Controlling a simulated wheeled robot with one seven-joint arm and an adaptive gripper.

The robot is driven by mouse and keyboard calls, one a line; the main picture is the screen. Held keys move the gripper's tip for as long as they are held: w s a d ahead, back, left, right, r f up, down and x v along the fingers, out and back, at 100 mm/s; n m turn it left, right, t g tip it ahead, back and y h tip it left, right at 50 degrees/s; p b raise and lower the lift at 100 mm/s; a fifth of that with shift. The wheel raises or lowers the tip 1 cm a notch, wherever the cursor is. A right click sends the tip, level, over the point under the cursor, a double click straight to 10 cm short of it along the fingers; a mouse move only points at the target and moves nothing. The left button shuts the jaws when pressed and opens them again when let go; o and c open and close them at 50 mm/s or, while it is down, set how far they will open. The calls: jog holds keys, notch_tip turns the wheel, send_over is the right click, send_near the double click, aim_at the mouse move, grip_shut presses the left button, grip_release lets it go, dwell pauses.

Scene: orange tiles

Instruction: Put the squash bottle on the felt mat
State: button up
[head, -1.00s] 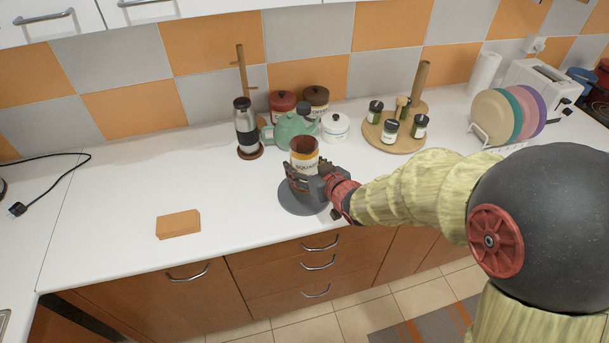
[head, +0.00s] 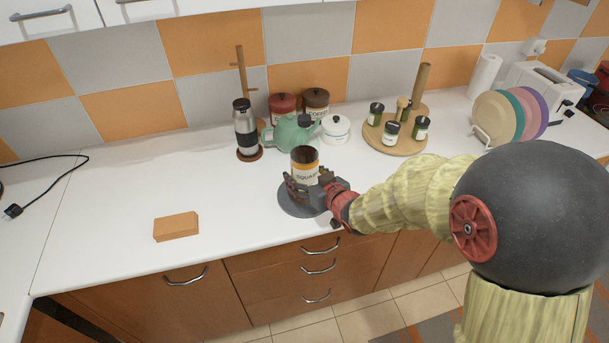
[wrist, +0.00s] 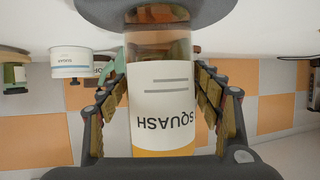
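The squash bottle (head: 305,160) has a dark brown top and a white label reading SQUASH. In the wrist view the bottle (wrist: 160,95) shows upside down, between the finger pads. My gripper (head: 308,190) is shut on it, with the fingers along both sides. The bottle looks upright. The felt mat (head: 291,202) is a dark grey disc on the counter, directly under the bottle, and is partly hidden by my gripper. In the wrist view the mat (wrist: 98,12) lies at the bottle's base end. I cannot tell whether the base touches it.
A green teapot (head: 287,134), canisters (head: 282,105) and a white pot (head: 335,130) stand behind the bottle.

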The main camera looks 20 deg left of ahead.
jog(key=shift+o, duration=1)
jog(key=shift+r, duration=0.1)
jog(key=shift+s+d+r, duration=0.15)
jog(key=p+v, duration=0.3)
jog(key=v, duration=0.8)
jog(key=shift+s+d, duration=0.2)
jog(key=shift+s, duration=0.05)
